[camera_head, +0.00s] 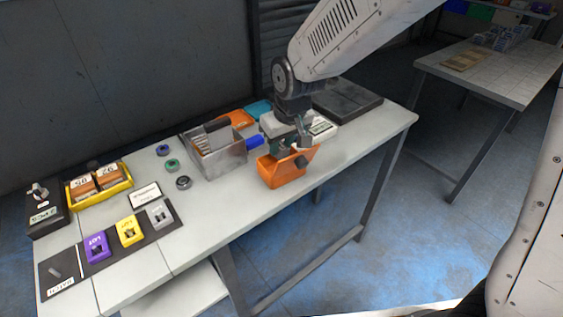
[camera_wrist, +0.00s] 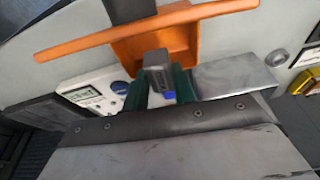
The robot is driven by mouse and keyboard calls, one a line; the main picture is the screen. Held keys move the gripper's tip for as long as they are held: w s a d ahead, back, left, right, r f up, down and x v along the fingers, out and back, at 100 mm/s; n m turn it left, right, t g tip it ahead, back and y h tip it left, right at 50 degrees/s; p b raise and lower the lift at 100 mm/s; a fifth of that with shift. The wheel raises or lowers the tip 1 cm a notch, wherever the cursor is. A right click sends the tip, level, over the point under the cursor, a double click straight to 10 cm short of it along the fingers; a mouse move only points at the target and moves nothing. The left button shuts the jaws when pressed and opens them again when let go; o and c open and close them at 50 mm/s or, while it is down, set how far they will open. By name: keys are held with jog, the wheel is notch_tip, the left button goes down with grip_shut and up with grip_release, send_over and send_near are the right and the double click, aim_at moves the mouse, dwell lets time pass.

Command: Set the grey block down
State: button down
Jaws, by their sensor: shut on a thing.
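My gripper (camera_wrist: 158,82) has teal fingers shut on a small grey block (camera_wrist: 156,62) in the wrist view. The block is held in front of an orange bin (camera_wrist: 185,45). I cannot tell from these views whether it is above the bin or partly inside it. In the head view my gripper (camera_head: 284,150) is over the bin (camera_head: 284,174) at the table's front edge, and the held block is not clearly visible. A separate grey LOT block (camera_head: 160,214) lies on the dark mat at the left, beside a yellow one (camera_head: 130,232) and a purple one (camera_head: 97,247).
A white device with a display (camera_head: 321,127) stands just behind the bin. A metal box (camera_head: 220,160) is to its left. A dark flat pad (camera_head: 345,103) lies at the back right. Small rings (camera_head: 183,183) and a yellow tray (camera_head: 100,190) are farther left. The table's right front is clear.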

jog(key=shift+f, duration=2.6)
jog(key=c, duration=1.1)
grip_release()
jog(key=shift+f, duration=0.15)
jog(key=shift+c, duration=0.2)
jog(key=v, duration=1.2)
jog(key=s+d+r+m, duration=0.1)
jog(key=s+d+r, duration=0.25)
jog(key=d, duration=0.25)
jog(key=s+d+r+m, duration=0.1)
jog(key=s+d+r, duration=0.2)
jog(key=s+d, duration=0.25)
jog(key=s+d+m, duration=0.2)
jog(key=s+d, duration=0.3)
jog(key=s, duration=0.2)
jog(key=s+d+r+m+g+h, duration=0.1)
jog(key=s+d, duration=0.4)
jog(key=s, duration=0.3)
jog(key=shift+s+m, duration=0.15)
jog(key=shift+m, duration=0.25)
